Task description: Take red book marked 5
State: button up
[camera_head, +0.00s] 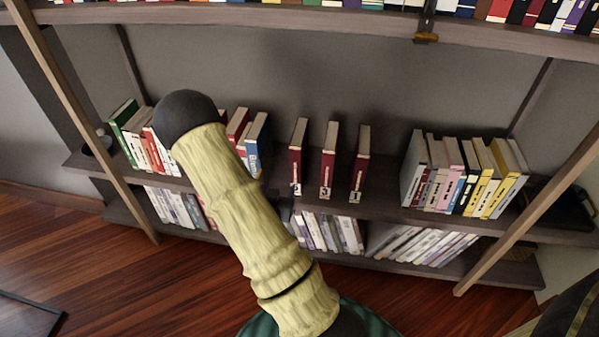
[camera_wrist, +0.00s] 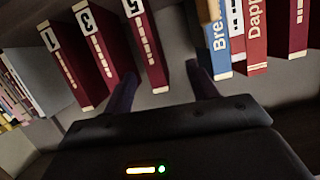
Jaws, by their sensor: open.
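The red book marked 5 (camera_head: 297,152) stands upright on the middle shelf, leftmost of three spaced dark red books in the head view. In the wrist view, which is turned over, the book marked 5 (camera_wrist: 146,48) shows its white label and spine. My gripper (camera_wrist: 164,75) is open, with one dark finger on each side of this book's spine in the picture. The book looks closer to the left finger. I cannot tell whether the fingers touch it or how deep they reach. The head view does not show my gripper clearly.
The book marked 3 (camera_head: 329,158) and the book marked 1 (camera_head: 360,162) stand to the right with gaps between. A blue book (camera_head: 256,142) stands to the left. Light wooden posts (camera_head: 535,215) flank the shelves.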

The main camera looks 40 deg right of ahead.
aim_at(295, 174)
notch_tip(295, 174, down, 6)
jog(key=s+d+n+t+h+b, duration=0.1)
jog(key=t+h+b, duration=0.1)
jog(key=b, duration=0.3)
jog(key=shift+s+d+r+h, duration=0.2)
jog(key=shift+s+d+h, duration=0.15)
jog(key=shift+h, duration=0.05)
jog(key=b+x, duration=0.4)
jog(key=x, duration=0.8)
jog(key=shift+w, duration=0.1)
jog(key=shift+d, duration=0.1)
